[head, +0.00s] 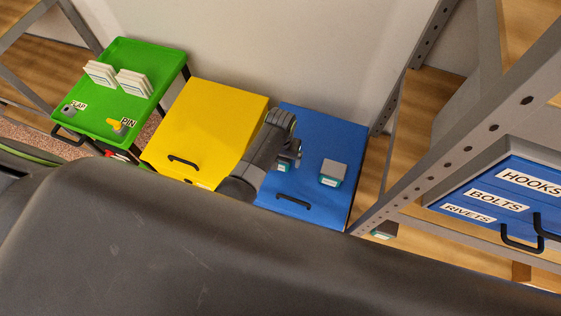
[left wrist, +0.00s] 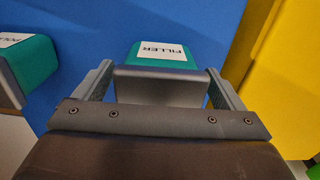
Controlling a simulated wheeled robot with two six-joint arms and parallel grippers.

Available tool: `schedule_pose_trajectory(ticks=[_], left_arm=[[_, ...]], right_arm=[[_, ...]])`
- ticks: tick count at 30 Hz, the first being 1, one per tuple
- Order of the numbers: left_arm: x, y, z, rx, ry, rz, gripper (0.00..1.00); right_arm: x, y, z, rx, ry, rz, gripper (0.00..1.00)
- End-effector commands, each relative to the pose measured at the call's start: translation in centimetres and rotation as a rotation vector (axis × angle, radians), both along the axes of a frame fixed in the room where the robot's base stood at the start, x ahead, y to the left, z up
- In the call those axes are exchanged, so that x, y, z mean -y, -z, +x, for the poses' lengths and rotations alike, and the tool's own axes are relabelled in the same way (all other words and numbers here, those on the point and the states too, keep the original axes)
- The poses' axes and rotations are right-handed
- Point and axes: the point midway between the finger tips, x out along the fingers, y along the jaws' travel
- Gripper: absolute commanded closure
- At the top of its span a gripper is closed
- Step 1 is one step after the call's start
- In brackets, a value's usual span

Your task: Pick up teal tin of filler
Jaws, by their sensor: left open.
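The teal tin of filler (left wrist: 163,52) has a grey lid and a white FILLER label. It stands on the blue chest top. In the left wrist view its lid lies between the two fingers of my left gripper (left wrist: 160,92). The gripper is open, with a finger on each side and small gaps at the lid. In the head view my left gripper (head: 289,160) hides most of this tin, and a little teal (head: 283,168) shows beneath. I cannot tell how far down the fingers reach. My right gripper is not in view.
A second teal tin with a grey lid (head: 333,172) stands to the right on the blue chest (head: 327,129). A yellow chest (head: 215,118) and a green tray (head: 120,58) are to the left. A metal rack post (head: 465,130) rises at right. Another tin (head: 384,230) shows lower right.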

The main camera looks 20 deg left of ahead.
Motion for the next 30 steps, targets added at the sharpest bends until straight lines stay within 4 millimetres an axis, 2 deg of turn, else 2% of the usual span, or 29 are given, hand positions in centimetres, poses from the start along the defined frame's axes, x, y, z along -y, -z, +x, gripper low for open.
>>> schedule_pose_trajectory(ticks=[2,10,22,30], left_arm=[[0.02,0.78,0.0,0.001,0.0,0.0,0.09],[0.02,0.64,-0.02,0.0,0.0,0.0,0.09],[0.03,0.66,-0.02,0.0,0.0,0.0,0.6],[0.02,0.55,0.01,0.0,0.0,0.0,0.6]], right_arm=[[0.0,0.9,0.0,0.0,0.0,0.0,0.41],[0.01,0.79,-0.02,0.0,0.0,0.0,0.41],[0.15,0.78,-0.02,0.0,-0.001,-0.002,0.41],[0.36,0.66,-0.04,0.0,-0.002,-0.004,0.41]])
